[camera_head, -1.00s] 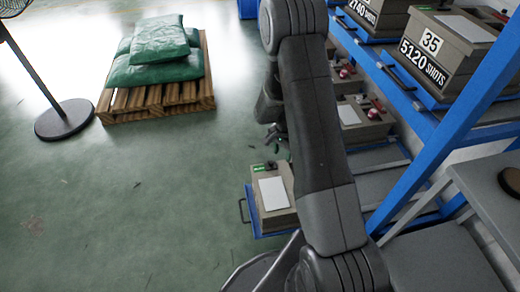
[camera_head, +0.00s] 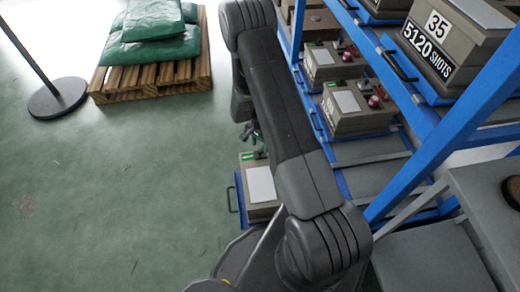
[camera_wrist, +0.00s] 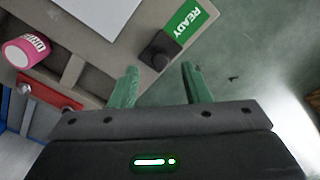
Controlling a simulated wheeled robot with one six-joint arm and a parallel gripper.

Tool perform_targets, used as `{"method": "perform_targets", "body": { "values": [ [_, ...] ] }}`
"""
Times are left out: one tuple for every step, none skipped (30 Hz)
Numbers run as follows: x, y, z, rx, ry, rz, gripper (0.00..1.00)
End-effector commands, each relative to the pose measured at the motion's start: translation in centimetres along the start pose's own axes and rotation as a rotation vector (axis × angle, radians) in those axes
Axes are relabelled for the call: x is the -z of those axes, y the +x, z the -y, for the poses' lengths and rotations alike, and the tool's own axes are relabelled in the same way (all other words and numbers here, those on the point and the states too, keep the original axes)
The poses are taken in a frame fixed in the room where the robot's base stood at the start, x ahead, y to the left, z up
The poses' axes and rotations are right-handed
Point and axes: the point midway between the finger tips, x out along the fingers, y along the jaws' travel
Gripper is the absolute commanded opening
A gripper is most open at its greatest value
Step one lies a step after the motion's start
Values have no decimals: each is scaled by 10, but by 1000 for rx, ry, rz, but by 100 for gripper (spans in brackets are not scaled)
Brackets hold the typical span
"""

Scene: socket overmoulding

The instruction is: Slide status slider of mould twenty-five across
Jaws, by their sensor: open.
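A grey-brown mould (camera_head: 262,211) with a white plate on top sits on a pulled-out blue drawer, partly behind my arm. Its number is not readable. In the wrist view, the mould top (camera_wrist: 62,65) carries a dark square slider knob (camera_wrist: 160,50) beside a green READY label (camera_wrist: 190,22). My gripper (camera_wrist: 158,69) is open and empty. Its two green fingers lie on either side of the knob's near side, with the knob just beyond the fingertips. In the head view, my gripper (camera_head: 251,133) is just above the mould's far end, partly hidden by my arm.
A pink knob (camera_wrist: 26,50) and a red part (camera_wrist: 55,97) show on the mould. The blue rack (camera_head: 440,150) with several other moulds stands right. A pallet (camera_head: 150,80) with green sacks and a fan base (camera_head: 58,98) stand far left. The left floor is clear.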

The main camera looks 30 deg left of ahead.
Motion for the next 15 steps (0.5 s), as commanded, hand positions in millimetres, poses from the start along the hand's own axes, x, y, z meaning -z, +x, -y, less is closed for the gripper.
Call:
{"method": "perform_targets", "body": {
  "values": [
    [0, 10, -1, -2, 0, 1, 43],
    [0, 14, 0, -2, 0, 1, 43],
    [0, 19, -1, -2, 0, 2, 43],
    [0, 22, -1, -2, 0, 1, 43],
    [0, 24, 0, -1, 0, 1, 43],
    [0, 27, 0, -1, 0, 0, 43],
    [0, 28, 0, 0, 0, 0, 43],
    [0, 30, 0, 0, 0, 0, 43],
    [0, 31, 0, 0, 0, 0, 43],
    [0, 32, 0, 0, 0, 0, 43],
    [0, 32, 0, 0, 0, 0, 43],
    [0, 32, 0, 0, 0, 0, 43],
    [0, 32, 0, 0, 0, 0, 43],
    [0, 32, 0, 0, 0, 0, 43],
    [0, 32, 0, 0, 0, 0, 43]
  ]
}}
